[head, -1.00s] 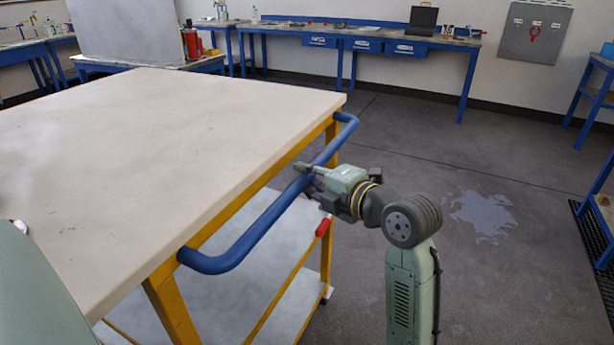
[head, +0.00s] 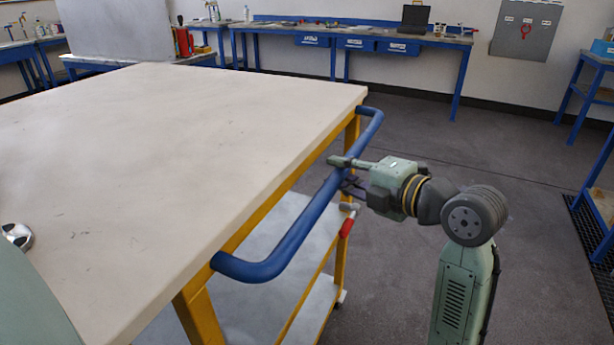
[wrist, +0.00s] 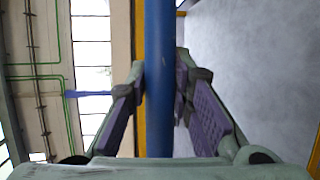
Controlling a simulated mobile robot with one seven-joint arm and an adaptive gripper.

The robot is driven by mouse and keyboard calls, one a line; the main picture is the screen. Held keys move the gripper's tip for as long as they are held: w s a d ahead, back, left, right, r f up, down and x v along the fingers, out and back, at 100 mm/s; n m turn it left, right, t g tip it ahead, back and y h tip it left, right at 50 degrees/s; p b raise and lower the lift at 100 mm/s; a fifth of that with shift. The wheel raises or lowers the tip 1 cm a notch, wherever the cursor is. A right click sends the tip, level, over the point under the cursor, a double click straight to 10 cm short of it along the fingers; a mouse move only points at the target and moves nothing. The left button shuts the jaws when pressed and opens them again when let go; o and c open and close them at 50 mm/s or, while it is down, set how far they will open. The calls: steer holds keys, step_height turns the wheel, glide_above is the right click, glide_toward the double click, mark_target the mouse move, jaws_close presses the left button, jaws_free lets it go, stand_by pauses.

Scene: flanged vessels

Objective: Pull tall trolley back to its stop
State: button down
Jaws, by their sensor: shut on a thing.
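The tall trolley has a pale worn top (head: 190,130), a yellow frame (head: 203,310) and a blue push handle (head: 290,243) along its near right side. My gripper (head: 345,172) is shut on the handle, towards its far end. In the wrist view the blue handle (wrist: 160,70) runs upright between the two purple-padded fingers of my gripper (wrist: 160,90). A red lever (head: 347,226) shows below the handle, beside the trolley's far leg. The trolley's stop is not identifiable in these views.
Lower pale shelves (head: 285,235) sit inside the trolley frame. A blue workbench (head: 345,38) with items on it runs along the back wall. Another blue bench (head: 598,100) stands at the right. The grey floor (head: 540,290) right of my arm is clear.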

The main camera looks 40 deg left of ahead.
steer(key=d, duration=0.1)
steer(key=w+d+b, duration=0.1)
steer(key=d, duration=0.3)
steer(key=shift+w+d, duration=0.2)
steer(key=shift+w, duration=0.05)
steer(key=c, duration=1.4)
jaws_free()
steer(key=shift+d, duration=0.1)
steer(key=v, duration=1.2)
